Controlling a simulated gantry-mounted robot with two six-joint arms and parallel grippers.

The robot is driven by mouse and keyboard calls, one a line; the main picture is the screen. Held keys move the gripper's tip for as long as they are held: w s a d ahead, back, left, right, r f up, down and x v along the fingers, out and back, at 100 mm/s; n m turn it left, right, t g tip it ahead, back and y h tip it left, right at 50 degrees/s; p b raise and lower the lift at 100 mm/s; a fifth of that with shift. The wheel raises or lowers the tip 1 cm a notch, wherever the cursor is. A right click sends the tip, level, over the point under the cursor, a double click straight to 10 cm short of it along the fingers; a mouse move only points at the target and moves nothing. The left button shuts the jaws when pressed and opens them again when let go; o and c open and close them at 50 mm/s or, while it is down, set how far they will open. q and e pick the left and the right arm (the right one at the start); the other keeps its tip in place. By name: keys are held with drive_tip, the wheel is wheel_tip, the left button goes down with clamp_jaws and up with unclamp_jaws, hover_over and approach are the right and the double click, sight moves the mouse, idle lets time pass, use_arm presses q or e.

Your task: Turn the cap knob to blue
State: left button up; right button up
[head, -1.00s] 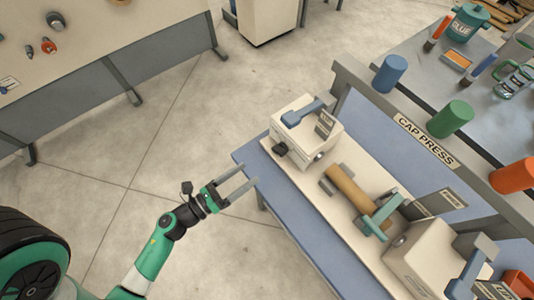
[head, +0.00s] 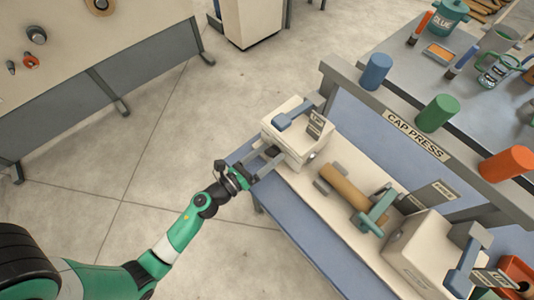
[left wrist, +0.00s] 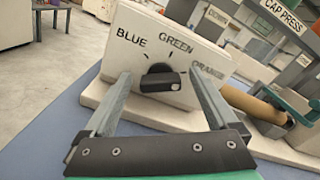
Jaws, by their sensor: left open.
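The cap knob (left wrist: 160,82) is a dark bar-shaped handle on the cream face of a box (left wrist: 190,48) in the left wrist view. BLUE, GREEN and ORANGE are printed in an arc above it, from left to right. The bar lies roughly level, with a pale mark near its right end, on the ORANGE side. My left gripper (head: 268,162) is open at the near left end of the press in the head view. In the left wrist view its fingers stand either side of the knob, apart from it. The knob is hidden in the head view. My right gripper is out of view.
A brown roll (head: 348,187) lies on the cream base right of the box. A second cream box (head: 418,250) stands farther right. Blue, green and orange cylinders (head: 437,113) stand along the CAP PRESS rail (head: 416,135). The floor at left is clear.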

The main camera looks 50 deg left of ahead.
use_arm(q)
drive_tip(key=c, duration=1.4)
drive_tip(key=shift+o, duration=0.2)
